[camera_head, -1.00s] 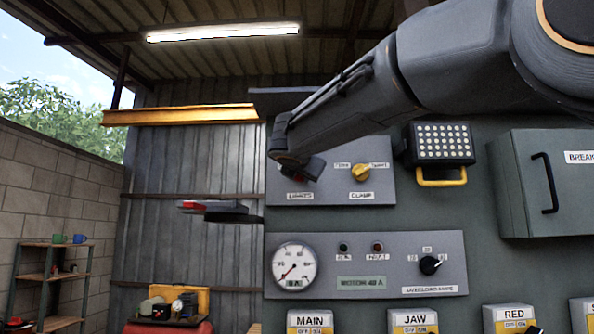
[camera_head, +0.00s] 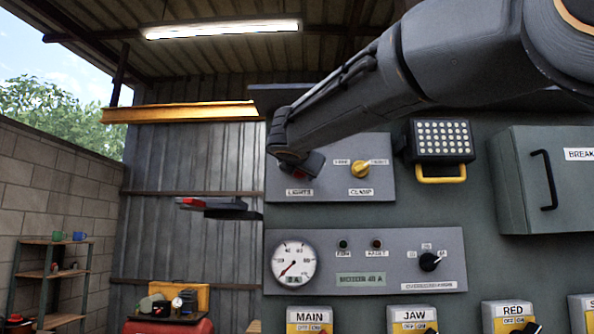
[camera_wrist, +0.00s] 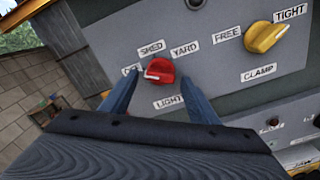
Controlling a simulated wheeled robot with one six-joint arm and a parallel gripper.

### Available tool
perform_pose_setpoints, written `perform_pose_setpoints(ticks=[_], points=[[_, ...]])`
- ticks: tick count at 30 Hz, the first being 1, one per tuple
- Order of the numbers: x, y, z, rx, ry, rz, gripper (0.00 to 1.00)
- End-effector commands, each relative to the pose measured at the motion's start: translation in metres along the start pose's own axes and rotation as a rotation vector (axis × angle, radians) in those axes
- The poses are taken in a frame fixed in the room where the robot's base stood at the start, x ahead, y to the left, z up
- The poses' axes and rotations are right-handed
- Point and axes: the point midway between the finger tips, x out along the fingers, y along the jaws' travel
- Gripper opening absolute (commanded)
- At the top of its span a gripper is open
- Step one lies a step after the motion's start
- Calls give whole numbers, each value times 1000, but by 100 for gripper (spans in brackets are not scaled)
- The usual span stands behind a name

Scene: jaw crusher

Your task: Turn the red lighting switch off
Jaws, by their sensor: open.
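The red lighting switch (camera_wrist: 160,70) is a round knob on the grey panel, above a LIGHT label. SHED and YARD labels are above it, and another label at its left is partly covered. A pale mark shows on the knob's left side; I cannot tell its exact setting. My gripper (camera_wrist: 161,78) is open, with one finger on each side of the knob; I cannot tell whether they touch it. In the head view, a red patch of the switch (camera_head: 296,178) shows beside the dark end of my arm, which hides most of the gripper.
A yellow clamp knob (camera_head: 361,169) sits right of the switch on the same panel. A lamp with a yellow handle (camera_head: 441,173) and a breaker cabinet (camera_head: 560,180) stand further right. A gauge panel (camera_head: 390,285) is below. A ceiling light (camera_head: 220,30) glows.

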Motion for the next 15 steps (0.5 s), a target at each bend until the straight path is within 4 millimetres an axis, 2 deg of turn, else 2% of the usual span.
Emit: perform_pose_setpoints(ticks=[9,15], points=[[-50,0,-2,1,0,4,55],[-69,0,-1,1,0,2,55]])
